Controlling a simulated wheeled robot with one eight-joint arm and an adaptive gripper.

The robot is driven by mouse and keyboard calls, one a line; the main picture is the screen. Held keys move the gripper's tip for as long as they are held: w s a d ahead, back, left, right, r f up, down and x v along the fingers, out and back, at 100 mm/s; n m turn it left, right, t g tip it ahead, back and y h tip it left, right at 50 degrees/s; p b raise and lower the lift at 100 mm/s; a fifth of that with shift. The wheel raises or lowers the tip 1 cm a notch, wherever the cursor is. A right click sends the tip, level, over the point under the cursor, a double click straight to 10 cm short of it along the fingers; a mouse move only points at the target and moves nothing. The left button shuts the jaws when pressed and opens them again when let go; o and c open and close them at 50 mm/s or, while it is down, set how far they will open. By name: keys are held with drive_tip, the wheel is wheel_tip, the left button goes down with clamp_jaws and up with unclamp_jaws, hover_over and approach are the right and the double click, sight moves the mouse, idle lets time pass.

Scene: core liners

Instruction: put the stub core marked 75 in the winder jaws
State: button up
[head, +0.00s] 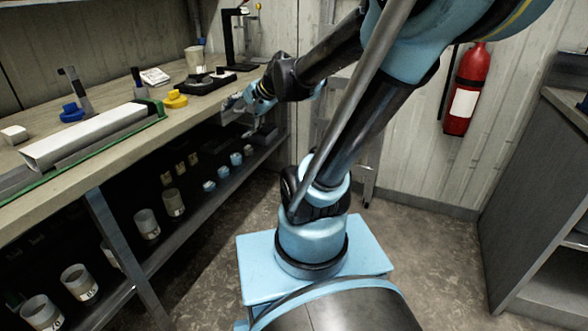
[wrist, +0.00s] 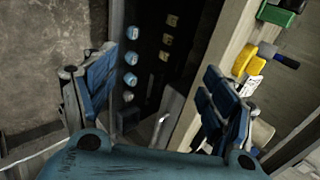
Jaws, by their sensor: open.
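My gripper (head: 245,116) is open and empty, beside the front edge of the bench near its far end. In the wrist view its blue-padded fingers (wrist: 158,78) are spread wide, with the dark lower shelf and the bench edge beyond them. Several short cores stand on the lower shelf: light blue-topped ones (head: 222,172) near my gripper and whitish tubes (head: 147,224) closer to me. The light blue ones also show in the wrist view (wrist: 130,58). I cannot read a 75 on any core. I cannot make out the winder jaws for certain.
The bench (head: 120,160) carries a long white trough (head: 85,135), yellow (head: 175,99) and blue (head: 71,112) pieces, and a tall black stand (head: 229,40). A fire extinguisher (head: 465,90) hangs at right. A grey cabinet (head: 540,210) stands far right. The floor between is clear.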

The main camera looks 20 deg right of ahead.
drive_tip(key=s+d+f+n+g+h, duration=0.2)
drive_tip(key=s+d+f+n+h, duration=0.1)
drive_tip(key=s+d, duration=0.4)
drive_tip(key=s+d+f+n+g+h, duration=0.1)
drive_tip(key=s+d+f+n+h, duration=0.2)
drive_tip(key=s, duration=0.7)
drive_tip(key=d+f+n, duration=0.2)
drive_tip(key=d+f, duration=0.2)
drive_tip(key=shift+f+g+h, duration=0.15)
drive_tip(key=shift+g+h, duration=0.15)
drive_tip(key=shift+g, duration=0.1)
drive_tip(key=shift+s, duration=0.1)
